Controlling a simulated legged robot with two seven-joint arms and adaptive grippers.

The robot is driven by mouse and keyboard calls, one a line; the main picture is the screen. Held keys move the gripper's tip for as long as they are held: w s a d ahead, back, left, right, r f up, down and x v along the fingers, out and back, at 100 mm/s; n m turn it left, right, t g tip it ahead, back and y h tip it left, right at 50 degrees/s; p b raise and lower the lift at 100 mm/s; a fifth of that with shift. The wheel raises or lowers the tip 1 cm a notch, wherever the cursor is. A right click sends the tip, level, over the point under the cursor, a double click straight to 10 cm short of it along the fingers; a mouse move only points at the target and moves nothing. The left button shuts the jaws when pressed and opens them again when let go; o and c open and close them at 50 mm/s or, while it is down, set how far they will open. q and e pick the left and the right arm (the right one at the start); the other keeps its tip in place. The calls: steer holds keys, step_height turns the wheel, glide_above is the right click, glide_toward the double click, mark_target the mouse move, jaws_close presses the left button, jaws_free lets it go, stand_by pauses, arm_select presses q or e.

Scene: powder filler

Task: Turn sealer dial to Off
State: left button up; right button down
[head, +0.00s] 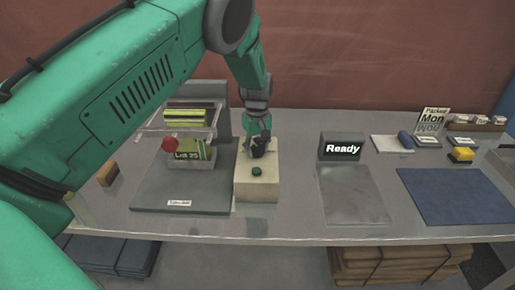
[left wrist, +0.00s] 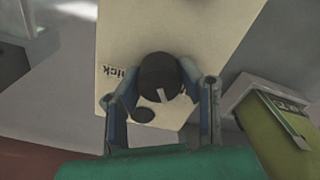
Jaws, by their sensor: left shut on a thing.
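The sealer (head: 257,187) is a cream box standing on the table, with a green button (head: 256,171) on its front part. Its dial (left wrist: 163,79) is a round black knob with a light pointer mark, seen in the left wrist view. My left gripper (head: 258,140) reaches down onto the dial from above, and its fingers (left wrist: 164,100) stand on both sides of the knob, shut on it. Printed letters, partly hidden, show beside the dial; I read "hick". The other dial labels are hidden. My right gripper is not in view.
Left of the sealer, a grey machine (head: 150,192) has a clear guard, a red knob (head: 169,145) and a green pack marked "Lot 25". To the right are a "Ready" display (head: 342,147), a metal plate (head: 352,195) and a blue mat (head: 455,197).

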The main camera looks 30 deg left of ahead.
mark_target(259, 146)
arm_select(q)
steer(key=n, duration=0.4)
steer(key=shift+s+d+f+n, duration=0.2)
steer(key=shift+s+f+n, duration=0.05)
steer(key=shift+f+n, duration=0.05)
stand_by(0.5)
steer(key=o, duration=1.1)
steer(key=shift+o, duration=0.2)
steer(key=shift+w+r, duration=0.15)
steer(key=shift+w, duration=0.05)
steer(key=shift+r, duration=0.15)
step_height(259, 146, up, 12)
steer(key=shift+w+f, duration=0.15)
steer(key=shift+f, duration=0.05)
steer(key=shift+d, duration=0.1)
